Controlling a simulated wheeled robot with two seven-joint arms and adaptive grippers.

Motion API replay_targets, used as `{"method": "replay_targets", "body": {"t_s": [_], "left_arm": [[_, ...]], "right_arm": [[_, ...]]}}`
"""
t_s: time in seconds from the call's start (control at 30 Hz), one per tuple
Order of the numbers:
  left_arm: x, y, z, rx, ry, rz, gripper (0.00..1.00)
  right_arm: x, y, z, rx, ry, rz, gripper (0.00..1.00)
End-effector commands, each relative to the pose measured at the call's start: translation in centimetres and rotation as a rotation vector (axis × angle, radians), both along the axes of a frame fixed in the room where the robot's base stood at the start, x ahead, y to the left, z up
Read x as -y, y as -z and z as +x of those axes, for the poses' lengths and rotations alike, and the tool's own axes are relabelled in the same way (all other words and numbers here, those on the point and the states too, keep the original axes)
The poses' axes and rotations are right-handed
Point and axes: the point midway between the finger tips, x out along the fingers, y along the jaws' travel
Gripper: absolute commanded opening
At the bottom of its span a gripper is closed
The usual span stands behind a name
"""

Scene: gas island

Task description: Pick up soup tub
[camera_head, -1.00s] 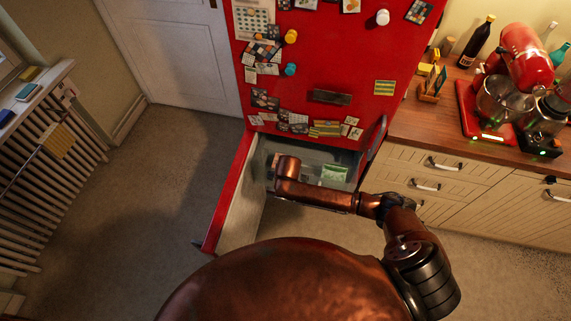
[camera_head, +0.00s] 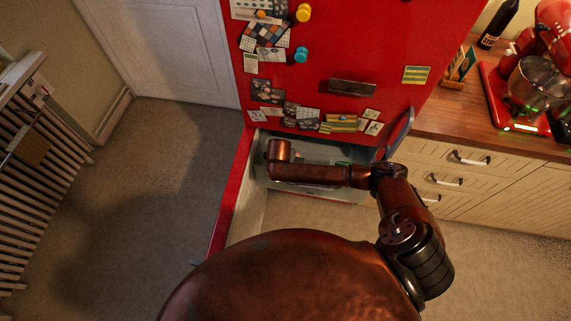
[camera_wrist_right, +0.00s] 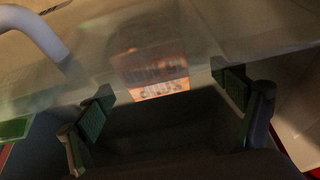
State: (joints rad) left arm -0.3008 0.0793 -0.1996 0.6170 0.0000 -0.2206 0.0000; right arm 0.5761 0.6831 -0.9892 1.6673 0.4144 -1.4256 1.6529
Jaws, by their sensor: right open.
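A tub-like thing with an orange, lettered label (camera_wrist_right: 155,75) shows in the right wrist view, blurred behind a clear, glassy surface. It looks like the soup tub, but I cannot read the lettering. My right gripper (camera_wrist_right: 164,93) is open, with one dark green-padded finger on each side of the label's line and nothing between them. The gap to the tub is unclear. In the head view my right arm reaches into the open lower part of the red fridge (camera_head: 345,45), and its fingers and the tub are hidden there. My left gripper is out of view.
The open lower red door (camera_head: 230,195) stands to the left of my arm. A green item (camera_wrist_right: 14,129) lies at the wrist view's left edge, below a pale curved bar (camera_wrist_right: 35,30). The wooden counter (camera_head: 450,110) and cream drawers (camera_head: 465,175) are at the right. Floor at the left is clear.

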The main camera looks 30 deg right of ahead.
Motion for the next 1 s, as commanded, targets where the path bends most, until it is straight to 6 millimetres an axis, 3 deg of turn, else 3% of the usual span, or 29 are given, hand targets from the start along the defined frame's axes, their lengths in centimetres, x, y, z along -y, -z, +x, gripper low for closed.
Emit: {"method": "replay_targets", "body": {"t_s": [0.5, 0.83, 1.0], "left_arm": [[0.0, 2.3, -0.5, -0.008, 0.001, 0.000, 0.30], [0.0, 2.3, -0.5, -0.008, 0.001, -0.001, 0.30], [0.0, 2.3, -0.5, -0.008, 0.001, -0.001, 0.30]], "right_arm": [[2.6, 5.9, 1.7, -0.001, 0.013, -0.002, 0.87], [2.6, 6.4, 2.0, 0.001, 0.010, -0.001, 0.87], [2.5, 6.4, 2.0, 0.000, 0.009, -0.001, 0.75]]}}
